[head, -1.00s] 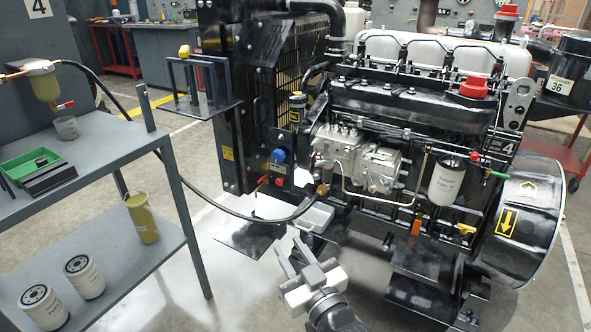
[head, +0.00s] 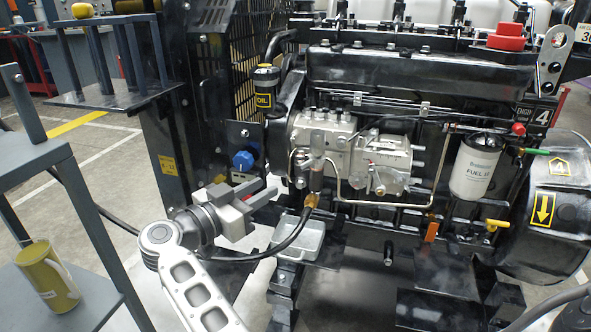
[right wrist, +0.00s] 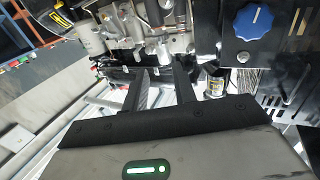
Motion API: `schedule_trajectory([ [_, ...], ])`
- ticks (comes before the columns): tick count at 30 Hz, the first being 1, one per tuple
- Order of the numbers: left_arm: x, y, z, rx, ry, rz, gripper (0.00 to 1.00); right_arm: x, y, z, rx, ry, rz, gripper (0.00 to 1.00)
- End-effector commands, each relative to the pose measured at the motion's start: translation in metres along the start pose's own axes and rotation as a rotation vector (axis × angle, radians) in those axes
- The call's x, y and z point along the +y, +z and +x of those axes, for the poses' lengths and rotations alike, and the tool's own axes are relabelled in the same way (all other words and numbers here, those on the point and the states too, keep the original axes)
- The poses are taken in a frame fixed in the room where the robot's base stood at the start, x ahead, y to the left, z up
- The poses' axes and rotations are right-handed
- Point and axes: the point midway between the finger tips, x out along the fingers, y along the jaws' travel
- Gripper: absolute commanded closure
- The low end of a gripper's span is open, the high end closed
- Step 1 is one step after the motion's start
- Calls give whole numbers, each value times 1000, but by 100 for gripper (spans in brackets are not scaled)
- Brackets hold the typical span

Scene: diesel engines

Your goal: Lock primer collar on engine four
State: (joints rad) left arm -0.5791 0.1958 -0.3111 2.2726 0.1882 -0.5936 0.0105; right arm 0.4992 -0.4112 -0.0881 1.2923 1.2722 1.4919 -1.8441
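Engine four carries a "4" plate (head: 541,116) at its right end. Its silver injection pump (head: 352,150) is in the middle of the head view. A small upright primer-like cylinder (head: 316,178) stands at the pump's front left, with a brass fitting (head: 311,201) and black hose below. I cannot make out a separate collar or its setting. My right gripper (head: 262,190) is left of the cylinder, apart from it, fingers pointing right. In the right wrist view the gripper (right wrist: 160,80) is open and empty, with the pump (right wrist: 120,25) beyond. My left gripper is out of view.
A blue knob (head: 243,160) is just behind my right gripper. A white fuel filter (head: 476,166), yellow valve handle (head: 497,224) and green lever (head: 536,151) are at right. A grey tray (head: 298,240) sits below the pump. A shelf rack (head: 90,290) stands at left.

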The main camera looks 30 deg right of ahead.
Motion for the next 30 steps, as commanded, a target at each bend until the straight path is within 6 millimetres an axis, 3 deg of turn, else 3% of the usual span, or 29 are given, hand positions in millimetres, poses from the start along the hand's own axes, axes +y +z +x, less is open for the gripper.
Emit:
schedule_trajectory([
  [9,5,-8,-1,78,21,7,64,1,0,72,8,3,3,73],
  [15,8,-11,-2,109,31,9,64,0,0,104,6,1,1,73],
  [21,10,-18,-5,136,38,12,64,0,0,118,4,0,1,73],
  [30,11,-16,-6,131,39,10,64,0,-1,119,4,0,1,76],
])
